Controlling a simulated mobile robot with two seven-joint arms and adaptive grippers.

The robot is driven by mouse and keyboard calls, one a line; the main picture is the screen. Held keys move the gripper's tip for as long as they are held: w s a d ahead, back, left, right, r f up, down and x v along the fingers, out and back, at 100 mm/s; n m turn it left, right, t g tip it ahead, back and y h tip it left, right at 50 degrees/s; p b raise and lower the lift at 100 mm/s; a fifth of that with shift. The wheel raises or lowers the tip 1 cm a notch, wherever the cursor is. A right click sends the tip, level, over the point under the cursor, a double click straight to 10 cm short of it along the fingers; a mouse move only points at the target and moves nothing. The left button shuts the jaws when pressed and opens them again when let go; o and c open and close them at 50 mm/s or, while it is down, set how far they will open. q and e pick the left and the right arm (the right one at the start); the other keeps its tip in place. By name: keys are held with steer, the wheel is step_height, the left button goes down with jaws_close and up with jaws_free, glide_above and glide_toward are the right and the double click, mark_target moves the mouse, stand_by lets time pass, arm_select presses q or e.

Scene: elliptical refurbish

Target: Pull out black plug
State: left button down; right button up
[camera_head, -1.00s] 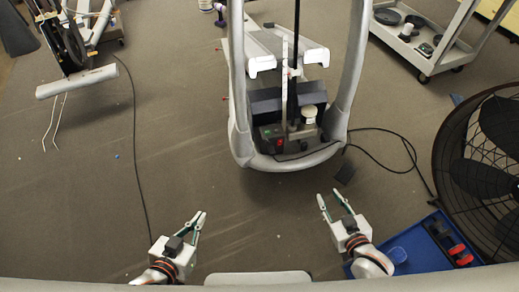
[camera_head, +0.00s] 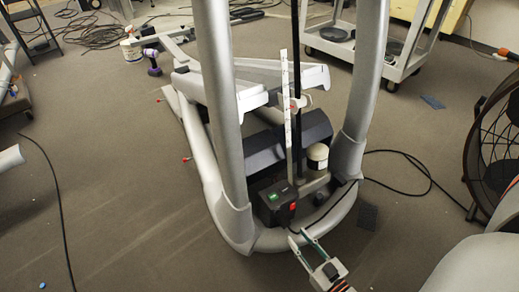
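A black power box (camera_head: 275,203) with a green-lit part and a red part sits low at the front of the grey elliptical machine frame (camera_head: 238,225). A black cord (camera_head: 322,216) runs from near the box along the frame's right side. I cannot make out the black plug itself; it is too small or hidden at the box. My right gripper (camera_head: 297,235) is just in front of the box, over the frame's front rail. Its fingers are apart with nothing visible between them. I cannot tell whether it touches the rail.
A black cable (camera_head: 415,165) trails on the floor to the right, towards a large round fan (camera_head: 497,145). A grey cart (camera_head: 385,72) stands at the back right. A white-lidded jar (camera_head: 317,157) sits beside the box. The floor at left front is mostly clear.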

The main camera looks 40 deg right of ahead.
mark_target(288, 225)
arm_select(q)
steer(key=shift+d+r+n+b, duration=0.15)
steer(key=shift+d+n+b, duration=0.3)
steer(key=shift+n, duration=0.35)
arm_select(e)
steer(key=shift+w+d, duration=0.2)
steer(key=shift+w, duration=1.85)
steer(key=shift+w+d, duration=0.15)
steer(key=shift+w, duration=1.85)
steer(key=shift+c, duration=0.3)
